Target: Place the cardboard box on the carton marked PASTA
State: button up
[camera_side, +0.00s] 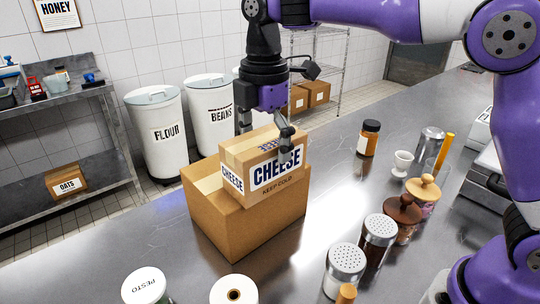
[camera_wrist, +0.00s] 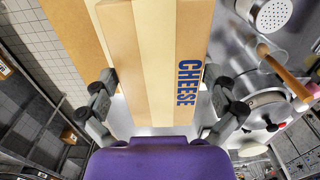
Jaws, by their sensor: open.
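A cardboard box marked CHEESE (camera_side: 264,165) sits on top of a larger plain carton (camera_side: 243,228), slightly turned and near its right side. No PASTA mark shows on the carton's visible faces. My gripper (camera_side: 265,140) is above the CHEESE box, with its fingers reaching down on opposite sides of the box's upper part. In the wrist view, the CHEESE box (camera_wrist: 152,60) lies between the two open fingers of my gripper (camera_wrist: 162,92). I cannot tell whether either finger touches it. The carton's edge (camera_wrist: 72,30) shows at the upper left there.
Right of the boxes stand an orange jar (camera_side: 368,138), a white egg cup (camera_side: 402,163) and several shakers, including a steel-topped one (camera_side: 345,268). The counter (camera_side: 325,180) just right of the carton is clear.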

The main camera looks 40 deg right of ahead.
notch_tip(320, 180, up, 6)
jog(key=s+d+m, duration=0.1)
jog(key=d+m, duration=0.1)
jog(key=s+d+r+m+t, duration=0.1)
jog(key=s+d+m, duration=0.1)
jog(key=shift+r, duration=0.2)
jog(key=s+d+f+m+t, duration=0.2)
jog(key=s+d+f+m, duration=0.1)
jog(key=s+m, duration=0.3)
jog(key=s+d+f+m+t, duration=0.2)
jog(key=s+d+f+m, duration=0.2)
jog(key=m, duration=0.4)
jog(key=shift+s+d+f+t, duration=0.3)
jog(key=shift+s+f, duration=0.5)
jog(key=shift+s, duration=0.3)
